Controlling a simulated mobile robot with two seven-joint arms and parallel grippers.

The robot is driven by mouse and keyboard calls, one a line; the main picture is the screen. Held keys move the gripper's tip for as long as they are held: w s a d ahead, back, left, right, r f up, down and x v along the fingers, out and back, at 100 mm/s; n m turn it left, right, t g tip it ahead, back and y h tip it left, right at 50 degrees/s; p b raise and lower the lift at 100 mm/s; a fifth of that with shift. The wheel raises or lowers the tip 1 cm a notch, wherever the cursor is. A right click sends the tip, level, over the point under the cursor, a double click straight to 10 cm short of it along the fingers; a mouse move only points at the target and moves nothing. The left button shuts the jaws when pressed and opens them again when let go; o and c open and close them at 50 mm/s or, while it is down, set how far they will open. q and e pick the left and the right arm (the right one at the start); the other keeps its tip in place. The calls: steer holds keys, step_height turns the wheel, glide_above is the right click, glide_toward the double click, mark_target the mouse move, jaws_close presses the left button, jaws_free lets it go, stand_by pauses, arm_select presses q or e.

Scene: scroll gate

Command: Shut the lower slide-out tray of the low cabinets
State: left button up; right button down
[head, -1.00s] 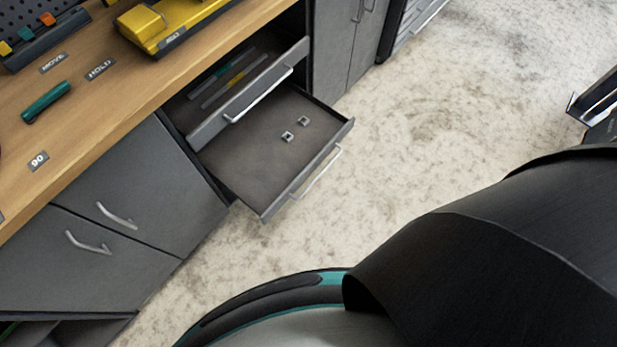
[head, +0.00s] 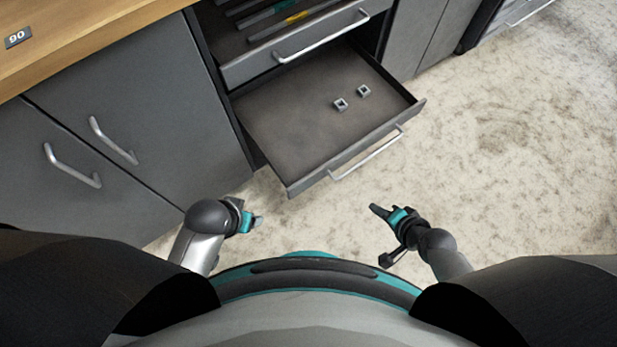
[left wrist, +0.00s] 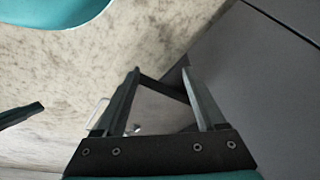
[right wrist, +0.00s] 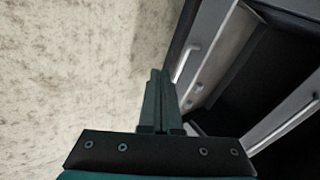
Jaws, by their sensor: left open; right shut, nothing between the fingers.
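The lower slide-out tray (head: 290,125) is pulled out of the low cabinets, with a silver bar handle (head: 367,155) on its front. Two small square metal pieces (head: 351,97) lie in it. The upper tray (head: 300,50) above it is also partly out. My right gripper (head: 378,211) is shut and empty, in front of the tray and below its handle in the head view. In the right wrist view its fingers (right wrist: 158,88) are together, with tray fronts and handles to the right. My left gripper (head: 256,222) is open and empty, near the tray's front left corner; its fingers (left wrist: 160,85) are spread.
Closed cabinet doors (head: 140,110) with bar handles stand left of the trays, under a wooden worktop (head: 80,35). More grey cabinets (head: 425,35) stand at the right. The speckled floor (head: 510,160) is clear on the right.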

steer(key=w+a+r+m+y+b, duration=0.2)
steer(key=w+a+b, duration=0.1)
arm_select(q)
steer(key=shift+w+r+t+b, duration=0.7)
steer(key=shift+r+b, duration=0.9)
steer(key=shift+r, duration=2.75)
steer(key=w+d+t+h+b, duration=0.4)
steer(key=d+t, duration=0.3)
steer(key=d, duration=0.2)
steer(key=shift+w+r+t, duration=0.25)
steer(key=shift+w+t, duration=0.05)
steer(key=shift+w, duration=0.55)
arm_select(e)
glide_toward(328, 168)
steer(key=shift+t, duration=0.4)
steer(key=shift+s+f+x, duration=0.1)
steer(key=shift+s+x, duration=0.05)
steer(key=shift+x, duration=1.35)
steer(key=shift+s+f+x, duration=0.1)
steer(key=shift+s+x, duration=0.05)
steer(key=shift+x, duration=1.3)
steer(key=shift+a, duration=0.1)
